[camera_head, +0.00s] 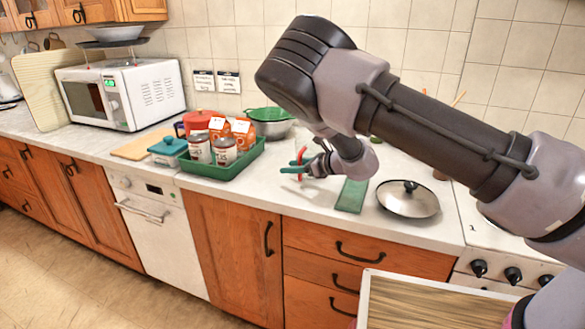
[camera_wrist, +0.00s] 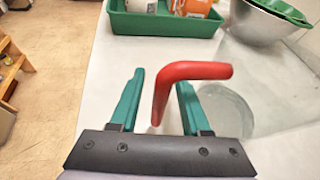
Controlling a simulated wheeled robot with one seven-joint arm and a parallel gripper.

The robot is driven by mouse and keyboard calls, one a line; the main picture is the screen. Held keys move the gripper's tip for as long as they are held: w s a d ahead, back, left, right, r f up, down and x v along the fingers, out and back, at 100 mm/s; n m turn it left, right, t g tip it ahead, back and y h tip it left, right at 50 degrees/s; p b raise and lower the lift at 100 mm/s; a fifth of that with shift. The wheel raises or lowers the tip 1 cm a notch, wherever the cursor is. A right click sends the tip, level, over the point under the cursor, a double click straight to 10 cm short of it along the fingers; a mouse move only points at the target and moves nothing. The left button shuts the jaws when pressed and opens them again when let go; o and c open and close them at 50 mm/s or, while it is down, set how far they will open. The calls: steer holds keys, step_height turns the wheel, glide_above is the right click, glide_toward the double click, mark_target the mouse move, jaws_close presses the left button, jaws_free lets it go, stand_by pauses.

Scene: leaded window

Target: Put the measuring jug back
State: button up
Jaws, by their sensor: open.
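The measuring jug is clear, with a bent red handle. In the wrist view its glass body (camera_wrist: 226,108) stands on the white worktop, to the right of my fingers. Its red handle (camera_wrist: 160,98) rises between my two teal fingers. My gripper (camera_wrist: 157,102) is open around the handle, with gaps showing on both sides. In the head view my gripper (camera_head: 297,167) is low over the worktop and the red handle (camera_head: 300,157) shows at its fingers. The clear body is hard to make out there, partly behind my gripper.
A green tray (camera_head: 231,170) of cans and cartons stands left of my gripper, with a green colander in a metal bowl (camera_head: 272,128) behind. A green mat (camera_head: 351,196) and a pan lid (camera_head: 408,200) lie to the right. The worktop's front edge is close by.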

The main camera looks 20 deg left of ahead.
steer(key=v, duration=1.2)
steer(key=s+d+r+n+g, duration=0.2)
steer(key=s+d+r+n, duration=0.15)
steer(key=r, duration=0.35)
steer(key=s+d+r+n+g, duration=0.1)
steer(key=s+d+r+n, duration=0.15)
steer(key=d+r, duration=0.35)
steer(key=s+d+r+n+g, duration=0.2)
steer(key=s+d+r, duration=0.15)
steer(key=r, duration=0.45)
steer(key=s+d+r+n+t+h, duration=0.2)
steer(key=d+r+n+h, duration=0.1)
steer(key=d, duration=0.5)
steer(key=s+d+r+n+t+h, duration=0.2)
steer(key=s+d+r+t+h, duration=0.1)
steer(key=d, duration=0.5)
steer(key=s+d+r+n+t+h, duration=0.3)
steer(key=d+h, duration=0.2)
steer(key=d, duration=0.4)
steer(key=shift+s+r+n, duration=0.25)
steer(key=shift+r+n, duration=0.05)
steer(key=shift+r, duration=0.1)
